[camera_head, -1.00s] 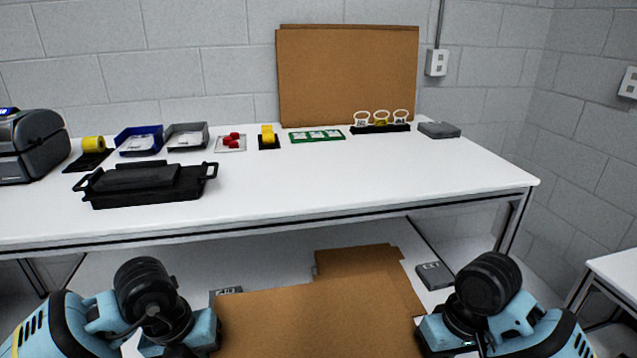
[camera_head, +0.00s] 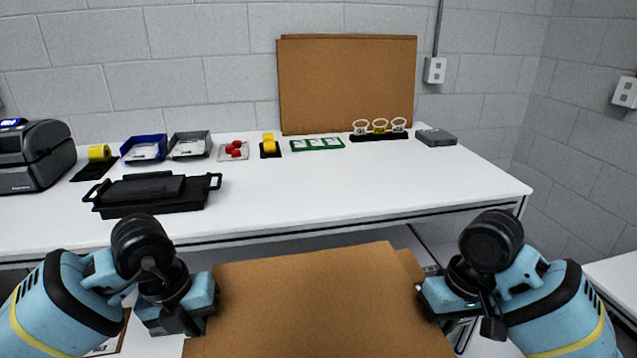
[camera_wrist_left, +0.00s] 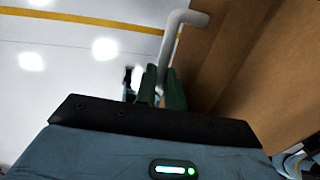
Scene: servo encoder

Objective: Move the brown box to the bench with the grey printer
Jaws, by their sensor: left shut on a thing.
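The brown box (camera_head: 310,305) is low in the middle of the head view, in front of the bench and between my two arms. Its lower part is cut off. My left gripper (camera_head: 198,318) is at the box's left side. In the left wrist view, its fingers (camera_wrist_left: 160,88) are shut at a pale bent handle (camera_wrist_left: 174,45) beside the box's brown wall (camera_wrist_left: 255,75). My right gripper (camera_head: 440,305) is at the box's right side; its fingertips are hidden. The grey printer (camera_head: 38,160) stands at the left end of the white bench (camera_head: 330,185).
A black tray with handles (camera_head: 155,193) sits near the bench's front left. Bins, small parts and a rack of rings (camera_head: 380,130) line the back, before a brown board (camera_head: 347,85). The bench's middle and right front are clear. Another white table (camera_head: 610,270) is at right.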

